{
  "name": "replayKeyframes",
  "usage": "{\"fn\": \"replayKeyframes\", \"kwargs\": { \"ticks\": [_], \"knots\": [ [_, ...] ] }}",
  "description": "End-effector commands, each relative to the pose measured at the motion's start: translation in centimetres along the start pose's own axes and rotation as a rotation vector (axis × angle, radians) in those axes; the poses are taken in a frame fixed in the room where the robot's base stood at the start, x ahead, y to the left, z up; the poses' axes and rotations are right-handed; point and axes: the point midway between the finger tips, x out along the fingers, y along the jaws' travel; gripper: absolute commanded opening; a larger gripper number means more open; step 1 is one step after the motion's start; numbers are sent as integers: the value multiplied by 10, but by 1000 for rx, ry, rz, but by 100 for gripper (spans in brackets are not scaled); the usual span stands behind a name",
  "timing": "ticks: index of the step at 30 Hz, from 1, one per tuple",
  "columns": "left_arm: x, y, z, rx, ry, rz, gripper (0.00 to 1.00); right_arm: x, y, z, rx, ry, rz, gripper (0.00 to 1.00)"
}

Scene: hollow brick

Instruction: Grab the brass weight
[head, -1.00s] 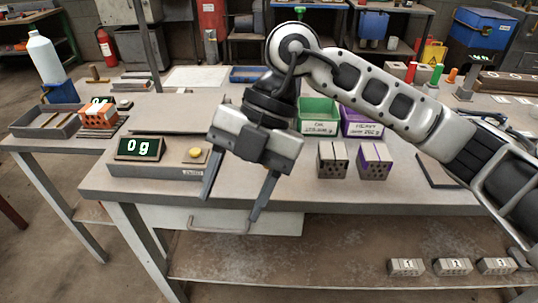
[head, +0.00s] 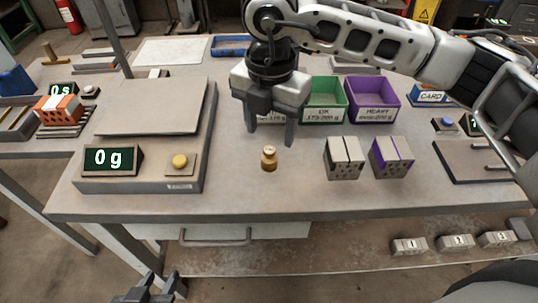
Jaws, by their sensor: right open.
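The brass weight (head: 269,160) stands upright on the workbench, right of the scale. It is small and gold-brown with a knob on top. My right gripper (head: 271,142) points down with its two fingers apart and nothing between them. In the picture its fingertips are just above and behind the weight; I cannot tell the exact height gap. My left gripper (head: 162,284) shows at the bottom edge, below the front of the bench, with its fingers apart and empty.
The scale (head: 186,185) reads 0 g and has a yellow button. A green bin (head: 323,114) and a purple bin (head: 373,115) stand behind two hollow bricks (head: 344,158) on the right. The bench surface around the weight is clear.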

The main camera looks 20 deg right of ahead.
Motion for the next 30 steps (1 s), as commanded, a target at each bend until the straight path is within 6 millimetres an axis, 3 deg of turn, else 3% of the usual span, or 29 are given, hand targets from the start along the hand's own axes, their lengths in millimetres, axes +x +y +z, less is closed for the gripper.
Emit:
{"fn": "replayKeyframes", "kwargs": {
  "ticks": [8, 18, 26, 30],
  "knots": [
    [0, -1, -4, 5, 3, -1, 36, 23, 0, 0, 1, 2, -1, 56],
    [-2, -2, -2, 19, -14, -7, 36, 67, 0, -1, 0, 2, -1, 56],
    [-1, -2, -2, 21, -13, -7, 36, 71, 1, -1, 0, 1, 1, 56],
    [-1, -2, -3, 21, -11, -7, 36, 71, 1, -1, -1, 1, 1, 20]
  ]
}}
